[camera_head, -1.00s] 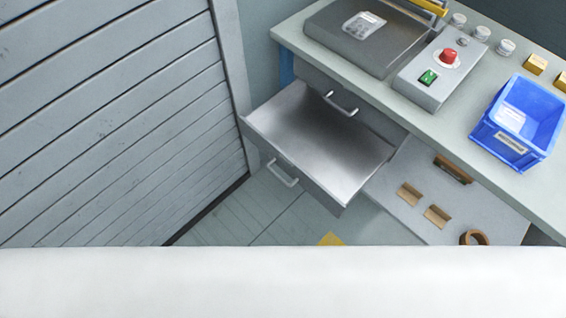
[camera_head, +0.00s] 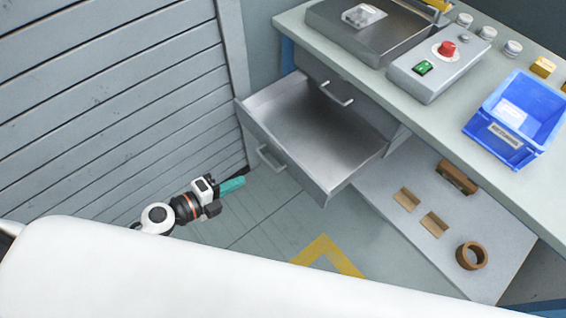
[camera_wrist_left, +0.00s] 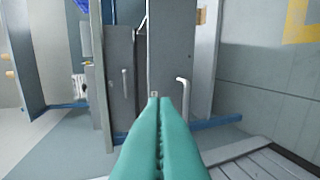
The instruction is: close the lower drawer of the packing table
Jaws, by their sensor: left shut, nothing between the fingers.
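The lower drawer (camera_head: 318,140) of the packing table (camera_head: 420,117) is pulled well out and looks empty inside. Its front carries a grey bar handle (camera_head: 270,158). The upper drawer's handle (camera_head: 337,95) sits on a closed front above it. My left gripper (camera_head: 236,184), with teal fingers, is below and slightly left of the lower drawer's front, apart from it. Its fingers are shut and empty. In the left wrist view the teal fingers (camera_wrist_left: 160,120) point toward the drawer front, with a handle (camera_wrist_left: 183,95) just to their right. My right gripper is not in view.
A slatted grey wall (camera_head: 110,90) stands close on the left. A blue bin (camera_head: 500,150) and a control box (camera_head: 437,72) with red and green buttons are on the tabletop. A lower shelf (camera_head: 480,215) holds brown pieces and a tape roll (camera_head: 471,256). Floor in front is clear.

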